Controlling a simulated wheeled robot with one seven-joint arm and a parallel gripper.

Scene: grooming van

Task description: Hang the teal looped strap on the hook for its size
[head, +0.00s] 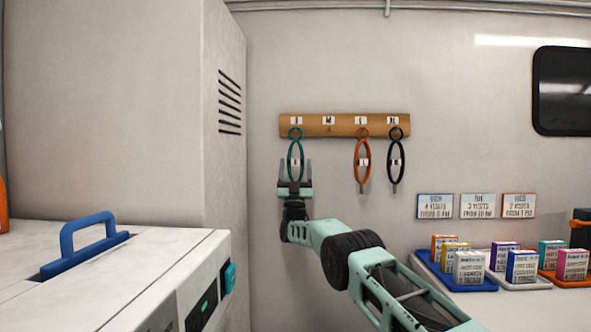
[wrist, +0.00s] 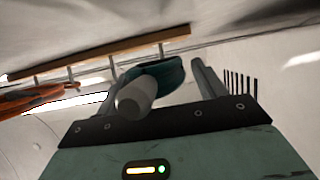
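The teal looped strap (head: 291,158) is upright at the leftmost hook of the wooden rail (head: 345,126), its top at the hook. Whether it rests on the hook is too small to tell. Its white size tag is unreadable. My gripper (head: 295,171) is just below the rail with its fingers spread apart, one on each side of the strap's lower end. In the wrist view, the teal strap (wrist: 168,73) and a pale grey rounded end (wrist: 136,97) show between the fingers, with a gap to the right finger (wrist: 205,80).
An orange strap (head: 357,165) and a black strap (head: 403,161) hang on the two right hooks; the hook labelled M is empty. Boxes in trays (head: 455,280) stand at lower right. A white cabinet (head: 125,120) and a counter with a blue handle (head: 88,230) are at left.

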